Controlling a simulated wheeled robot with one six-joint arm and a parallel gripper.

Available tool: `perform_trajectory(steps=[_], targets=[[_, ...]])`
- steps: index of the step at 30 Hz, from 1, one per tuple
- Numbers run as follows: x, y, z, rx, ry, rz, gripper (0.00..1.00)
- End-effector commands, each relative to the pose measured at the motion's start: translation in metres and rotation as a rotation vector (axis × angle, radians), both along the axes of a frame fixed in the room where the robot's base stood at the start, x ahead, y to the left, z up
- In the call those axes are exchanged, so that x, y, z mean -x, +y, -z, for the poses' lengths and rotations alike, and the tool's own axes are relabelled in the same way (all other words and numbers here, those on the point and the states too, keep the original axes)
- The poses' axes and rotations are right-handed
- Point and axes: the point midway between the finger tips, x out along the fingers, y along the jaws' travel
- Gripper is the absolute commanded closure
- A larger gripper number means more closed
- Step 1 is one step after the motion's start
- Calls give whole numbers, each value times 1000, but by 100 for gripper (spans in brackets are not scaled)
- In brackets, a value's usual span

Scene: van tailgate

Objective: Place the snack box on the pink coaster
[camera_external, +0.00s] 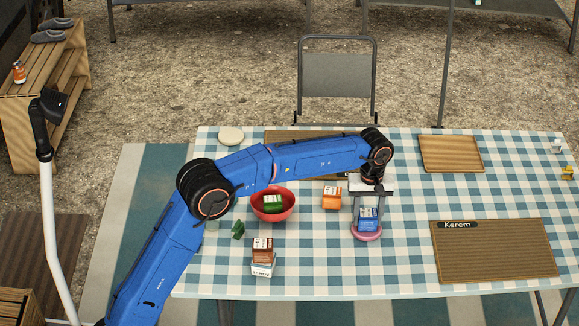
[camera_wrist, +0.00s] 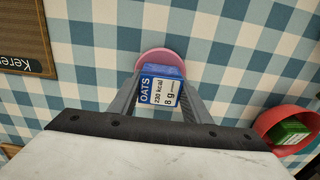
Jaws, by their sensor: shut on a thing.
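The snack box is a small blue box with a white label (camera_external: 368,224); in the wrist view its label (camera_wrist: 160,92) reads OATS. My gripper (camera_external: 367,217) points down and is shut on the box, a finger at each side. The pink coaster (camera_external: 366,237) is round and lies directly under the box on the checked cloth. In the wrist view the coaster's far rim (camera_wrist: 160,54) shows behind the box. I cannot tell whether the box's underside touches the coaster.
A red bowl (camera_external: 272,215) holding a green box (camera_external: 272,203) stands to the left. An orange box (camera_external: 332,197) is near my gripper. A brown box (camera_external: 263,249) sits at a white one (camera_external: 262,268). A Kerem placemat (camera_external: 500,252) and wooden tray (camera_external: 450,154) lie right.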

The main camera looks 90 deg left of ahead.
Motion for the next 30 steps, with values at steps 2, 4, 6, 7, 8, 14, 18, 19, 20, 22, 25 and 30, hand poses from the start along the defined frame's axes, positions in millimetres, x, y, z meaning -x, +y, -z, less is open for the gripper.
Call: perform_trajectory(steps=[2, 4, 6, 7, 8, 14, 18, 19, 20, 22, 25, 30], targets=[[0, 0, -1, -1, -1, 0, 80], [0, 0, -1, -1, -1, 0, 80], [0, 0, -1, -1, -1, 0, 80], [0, 0, 0, 0, -1, 0, 80], [0, 0, 1, 0, -1, 0, 80], [0, 0, 2, -1, -1, 0, 38], [0, 0, 2, -1, -1, 0, 38], [0, 0, 2, -1, -1, 0, 38], [0, 0, 2, -1, -1, 0, 38], [0, 0, 0, -1, -1, 0, 38], [-1, 0, -6, -1, -3, 0, 38], [-1, 1, -32, -2, -4, 0, 38]])
